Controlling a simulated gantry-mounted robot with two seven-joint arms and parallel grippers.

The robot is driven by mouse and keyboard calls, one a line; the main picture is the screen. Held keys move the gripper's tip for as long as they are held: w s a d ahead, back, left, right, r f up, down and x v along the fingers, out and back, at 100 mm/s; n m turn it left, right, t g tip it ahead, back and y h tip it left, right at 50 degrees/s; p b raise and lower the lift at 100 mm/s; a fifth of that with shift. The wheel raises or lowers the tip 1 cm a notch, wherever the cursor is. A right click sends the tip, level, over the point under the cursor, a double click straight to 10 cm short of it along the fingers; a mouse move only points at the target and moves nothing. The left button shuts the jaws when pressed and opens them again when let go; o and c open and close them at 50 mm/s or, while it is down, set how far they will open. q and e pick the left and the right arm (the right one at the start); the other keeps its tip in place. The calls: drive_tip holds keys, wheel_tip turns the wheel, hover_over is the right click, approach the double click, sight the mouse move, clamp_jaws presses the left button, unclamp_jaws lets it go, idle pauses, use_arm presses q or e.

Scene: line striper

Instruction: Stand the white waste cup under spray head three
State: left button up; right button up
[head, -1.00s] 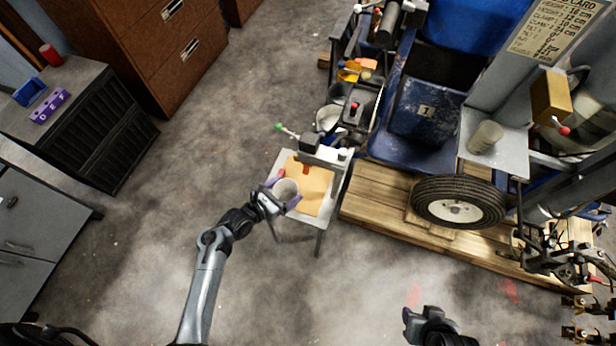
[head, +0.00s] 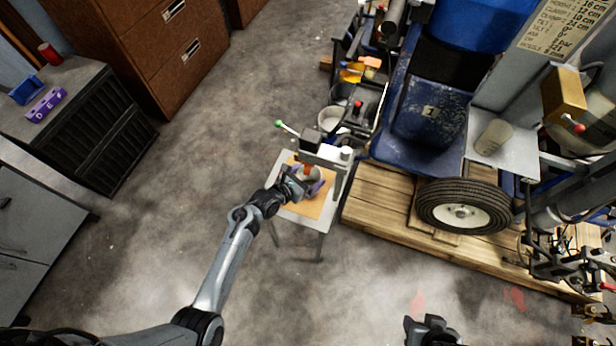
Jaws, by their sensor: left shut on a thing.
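My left gripper (head: 306,186) is over the small white stand (head: 328,218) with an orange-tan sheet (head: 310,207). It is shut on the white cup (head: 311,174), which shows only in part between the purple fingers and under the spray fixture (head: 326,155). A red-orange nozzle (head: 308,168) hangs from the fixture right by the cup. I cannot tell whether the cup touches the sheet. My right gripper (head: 432,325) is at the bottom edge, far from the stand, and its fingers are not clear.
The line striper with its blue seat (head: 428,115) and black tyre (head: 463,205) stands on a wooden pallet (head: 385,215) right of the stand. A green-tipped lever (head: 287,127) sticks out left of the fixture. Dark cabinets (head: 85,120) stand at left. The floor between is clear.

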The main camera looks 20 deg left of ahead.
use_arm(q)
drive_tip(key=shift+f, duration=0.2)
drive_tip(key=o, duration=1.1)
drive_tip(key=shift+c, duration=0.2)
